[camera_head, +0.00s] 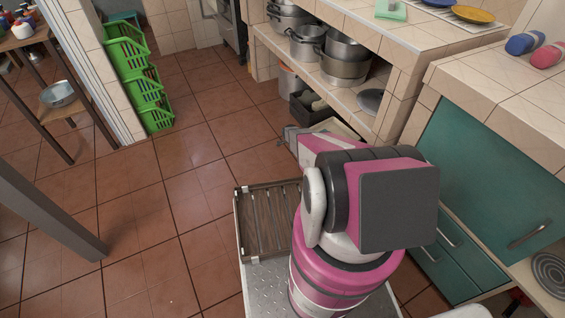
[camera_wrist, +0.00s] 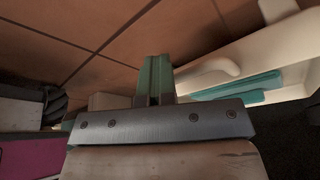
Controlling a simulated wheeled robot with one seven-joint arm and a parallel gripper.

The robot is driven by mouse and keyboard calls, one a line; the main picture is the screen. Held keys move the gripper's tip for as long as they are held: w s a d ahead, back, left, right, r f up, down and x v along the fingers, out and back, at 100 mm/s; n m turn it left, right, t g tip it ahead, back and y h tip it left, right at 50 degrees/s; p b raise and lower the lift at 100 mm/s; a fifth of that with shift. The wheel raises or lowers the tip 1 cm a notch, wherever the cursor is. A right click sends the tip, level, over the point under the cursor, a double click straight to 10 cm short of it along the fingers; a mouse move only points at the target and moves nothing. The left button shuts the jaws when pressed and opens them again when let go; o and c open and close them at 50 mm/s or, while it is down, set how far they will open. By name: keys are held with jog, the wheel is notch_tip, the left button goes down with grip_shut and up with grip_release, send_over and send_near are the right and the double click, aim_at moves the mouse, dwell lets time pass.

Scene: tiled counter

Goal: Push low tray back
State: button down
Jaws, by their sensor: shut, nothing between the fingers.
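The low tray (camera_head: 338,126) is cream-coloured and sits low by the floor, at the open lower shelf under the counter. My arm hides part of it in the head view. In the wrist view a pale tray wall (camera_wrist: 245,60) with a raised grip runs along the upper right, and teal items (camera_wrist: 240,87) lie inside it. My gripper (camera_wrist: 156,62) is shut and empty, its greenish fingers together, just left of the tray wall in that view. I cannot tell whether they touch. In the head view my gripper end (camera_head: 288,138) is low, left of the tray.
A dark crate (camera_head: 312,108) stands behind the tray. Steel pots (camera_head: 345,62) fill the shelf above. Teal cabinet doors (camera_head: 490,180) are at the right. Green stacked baskets (camera_head: 135,75) stand at the back left. The tiled floor (camera_head: 190,150) at the left is clear.

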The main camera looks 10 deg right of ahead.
jog(key=shift+w+d, duration=0.35)
jog(key=shift+d, duration=1.05)
jog(key=shift+w+d, duration=0.3)
jog(key=shift+d, duration=1.1)
jog(key=shift+w+d, duration=0.35)
jog(key=shift+d, duration=1.15)
jog(key=shift+d, duration=2.05)
jog(key=shift+s+a, duration=0.35)
jog(key=shift+a, duration=0.8)
jog(key=shift+s+a, duration=0.4)
jog(key=shift+a, duration=0.75)
jog(key=shift+s+a, duration=0.35)
jog(key=shift+a, duration=0.8)
